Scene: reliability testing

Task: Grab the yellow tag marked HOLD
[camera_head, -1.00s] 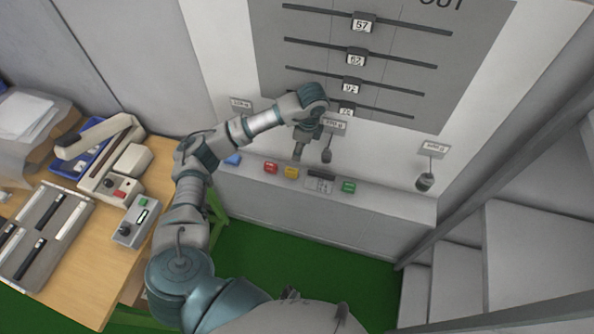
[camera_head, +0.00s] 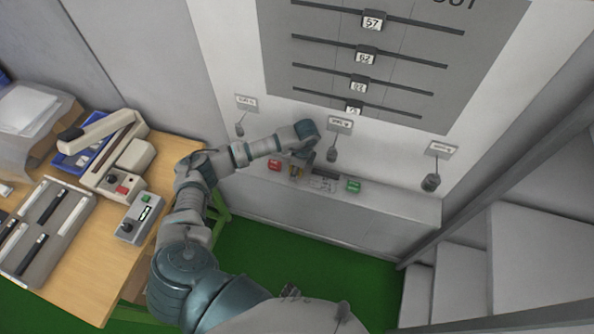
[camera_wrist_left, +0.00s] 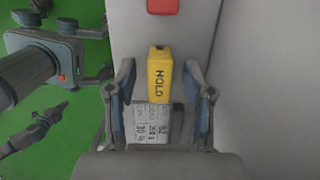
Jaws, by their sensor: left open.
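The yellow tag marked HOLD (camera_wrist_left: 159,77) is a small upright-looking block in the left wrist view, its lettering facing the camera. It stands between the two fingers of my left gripper (camera_wrist_left: 159,66), with a gap visible on each side. The fingers are open. In the head view my left gripper (camera_head: 299,164) is over the ledge, and it partly hides the yellow tag (camera_head: 294,173). Whether the fingers touch the tag cannot be told. My right gripper is not in view.
A red tag (camera_head: 274,165) and a green tag (camera_head: 353,186) sit on the grey ledge (camera_head: 400,205) beside the yellow one. A grey piece with printed figures (camera_wrist_left: 158,122) is next to the yellow tag. A wooden table (camera_head: 90,285) stands left; stairs rise right.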

